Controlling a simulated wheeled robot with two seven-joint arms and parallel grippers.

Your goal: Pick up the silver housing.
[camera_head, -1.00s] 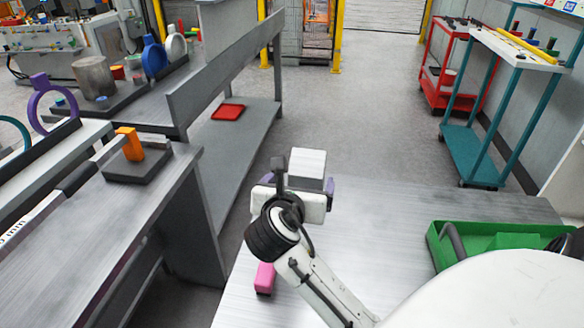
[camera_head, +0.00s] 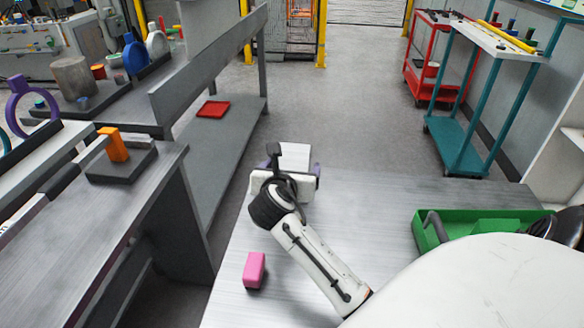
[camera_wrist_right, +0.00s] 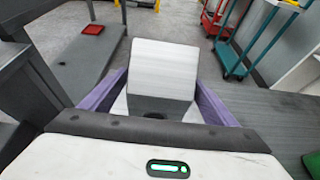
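The silver housing (camera_head: 296,155) is a pale, brushed-metal block at the far left part of the near table. In the right wrist view it (camera_wrist_right: 163,68) sits between the purple fingers, with a dark hole low on its near side. My right gripper (camera_head: 292,172) is around it, one finger at each side; it also shows in the right wrist view (camera_wrist_right: 162,85). The fingers appear to touch its sides. The housing's underside is hidden, so I cannot tell whether it rests on the table. My left gripper is not in view.
A pink block (camera_head: 254,270) stands on the near table (camera_head: 385,205). A green tray (camera_head: 425,240) is at the right. A grey bench (camera_head: 120,210) with an orange part (camera_head: 113,145) stands at the left across a gap. A teal cart (camera_head: 460,150) stands beyond.

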